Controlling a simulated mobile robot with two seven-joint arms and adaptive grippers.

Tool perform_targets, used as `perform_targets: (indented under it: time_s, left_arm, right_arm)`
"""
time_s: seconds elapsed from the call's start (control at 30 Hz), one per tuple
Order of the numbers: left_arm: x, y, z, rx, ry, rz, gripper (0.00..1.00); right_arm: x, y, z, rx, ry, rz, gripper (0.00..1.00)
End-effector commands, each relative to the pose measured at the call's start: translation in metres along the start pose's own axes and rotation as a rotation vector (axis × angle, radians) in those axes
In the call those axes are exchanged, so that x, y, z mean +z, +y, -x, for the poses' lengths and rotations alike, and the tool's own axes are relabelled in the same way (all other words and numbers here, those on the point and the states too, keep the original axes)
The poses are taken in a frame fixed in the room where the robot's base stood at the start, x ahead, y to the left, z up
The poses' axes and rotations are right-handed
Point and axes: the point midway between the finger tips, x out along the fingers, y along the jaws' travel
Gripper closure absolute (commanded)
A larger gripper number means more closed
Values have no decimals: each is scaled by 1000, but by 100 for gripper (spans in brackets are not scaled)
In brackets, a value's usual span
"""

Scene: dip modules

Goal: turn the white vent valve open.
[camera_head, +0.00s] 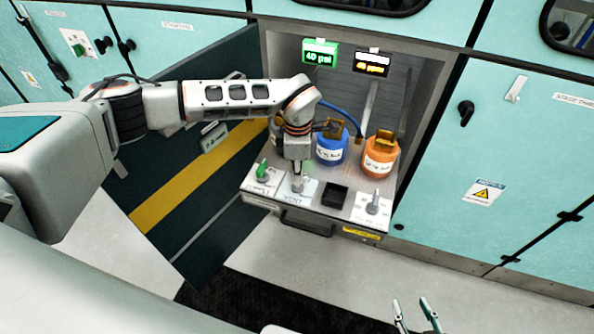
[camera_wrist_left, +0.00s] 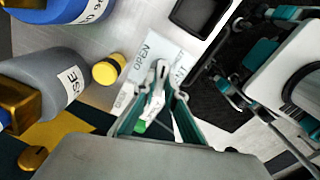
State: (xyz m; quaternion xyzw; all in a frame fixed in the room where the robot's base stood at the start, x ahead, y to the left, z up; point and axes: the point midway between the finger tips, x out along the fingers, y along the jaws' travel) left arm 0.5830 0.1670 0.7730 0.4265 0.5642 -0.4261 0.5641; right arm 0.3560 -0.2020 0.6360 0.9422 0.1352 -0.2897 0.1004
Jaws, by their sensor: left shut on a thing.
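The white vent valve (camera_wrist_left: 155,97) shows between the fingers of my left gripper (camera_wrist_left: 165,82) in the left wrist view. Its handle is pale and partly hidden by the fingers. A white label reading OPEN (camera_wrist_left: 142,62) lies beside it on the panel. In the head view my left gripper (camera_head: 298,180) points down onto the valve on the front of the metal shelf (camera_head: 325,208) and covers most of it. The gripper is shut on the handle. My right gripper (camera_head: 414,312) is at the bottom edge of the head view, open and empty, away from the panel.
A green-handled valve (camera_head: 263,172) is close to the left and a grey valve (camera_head: 373,206) is to the right. A blue bottle (camera_head: 331,150) and an orange bottle (camera_head: 379,158) stand behind. Displays (camera_head: 320,52) hang above. An open dark door (camera_head: 185,150) is at left.

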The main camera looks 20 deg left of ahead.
Motion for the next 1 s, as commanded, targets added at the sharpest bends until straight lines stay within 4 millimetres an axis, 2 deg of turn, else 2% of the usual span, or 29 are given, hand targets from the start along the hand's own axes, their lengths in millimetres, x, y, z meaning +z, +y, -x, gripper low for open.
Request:
perform_targets:
  time_s: [0.4,1.0]
  left_arm:
    - [1,0,2,0,-1,396,100]
    - [1,0,2,-1,-3,954,100]
  right_arm:
    - [-30,5,12,4,23,2,60]
    - [-42,7,22,4,19,4,60]
